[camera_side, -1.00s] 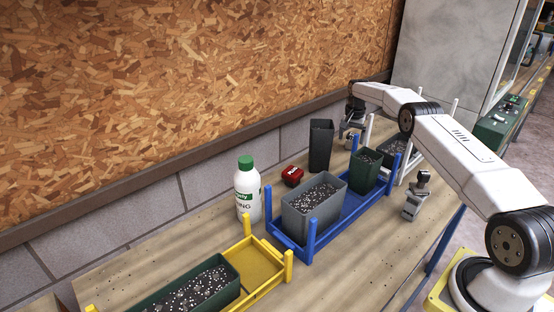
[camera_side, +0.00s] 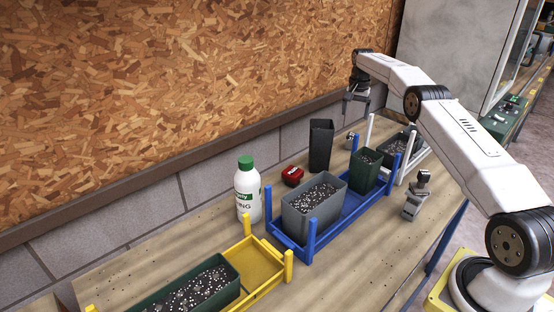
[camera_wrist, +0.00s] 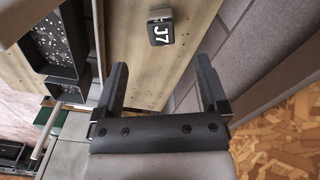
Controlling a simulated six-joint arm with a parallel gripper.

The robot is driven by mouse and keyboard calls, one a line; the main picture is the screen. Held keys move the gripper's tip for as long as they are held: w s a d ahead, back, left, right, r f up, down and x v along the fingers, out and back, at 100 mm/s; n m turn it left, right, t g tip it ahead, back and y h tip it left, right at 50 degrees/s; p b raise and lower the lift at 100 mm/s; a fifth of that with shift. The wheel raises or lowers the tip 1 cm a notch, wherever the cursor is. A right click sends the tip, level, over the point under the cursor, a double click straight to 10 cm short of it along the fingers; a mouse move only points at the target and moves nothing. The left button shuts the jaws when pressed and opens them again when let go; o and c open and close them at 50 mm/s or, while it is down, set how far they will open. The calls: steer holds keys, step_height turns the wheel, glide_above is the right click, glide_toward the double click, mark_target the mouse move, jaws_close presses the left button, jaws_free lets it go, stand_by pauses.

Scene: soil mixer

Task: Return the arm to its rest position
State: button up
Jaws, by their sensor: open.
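My gripper (camera_side: 356,102) is raised above the far end of the bench, near the chipboard wall, with its fingers pointing down. In the wrist view its two dark fingers (camera_wrist: 160,88) stand wide apart with nothing between them. A small dark block marked J7 (camera_wrist: 160,30) lies on the bench beyond the fingertips. In the side view a small object (camera_side: 350,140) lies on the bench below my gripper, too small to make out clearly.
A tall black pot (camera_side: 320,145) stands near the wall. A blue rack (camera_side: 345,217) holds a grey pot (camera_side: 314,222) and a green pot (camera_side: 366,172). A white rack (camera_side: 411,173) stands behind. A white bottle (camera_side: 248,192), a red object (camera_side: 292,176) and a yellow rack (camera_side: 262,268) are nearby.

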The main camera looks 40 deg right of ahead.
stand_by(0.4)
steer(key=w+a+r+n, duration=0.2)
steer(key=a+r+n, duration=0.2)
steer(key=a, duration=0.7)
steer(key=s+a+n, duration=0.2)
steer(key=s+a, duration=0.3)
steer(key=a, duration=0.1)
steer(key=s+a+f+n+t, duration=0.1)
steer(key=s+a+n, duration=0.1)
steer(key=s+a, duration=0.2)
steer(key=s+a+n+t, duration=0.1)
steer(key=s+a, duration=0.4)
steer(key=a, duration=0.5)
steer(key=shift+s+f+n, duration=0.3)
steer(key=shift+s+n, duration=0.05)
steer(key=shift+n, duration=0.25)
steer(key=s+a+f+n, duration=0.1)
steer(key=s+a, duration=0.2)
steer(key=s, duration=0.3)
steer(key=s+a+f+n, duration=0.2)
steer(key=s, duration=0.5)
steer(key=shift+s+a+t, duration=0.25)
steer(key=shift+a+t, duration=0.05)
steer(key=shift+a, duration=0.1)
steer(key=shift+f, duration=0.1)
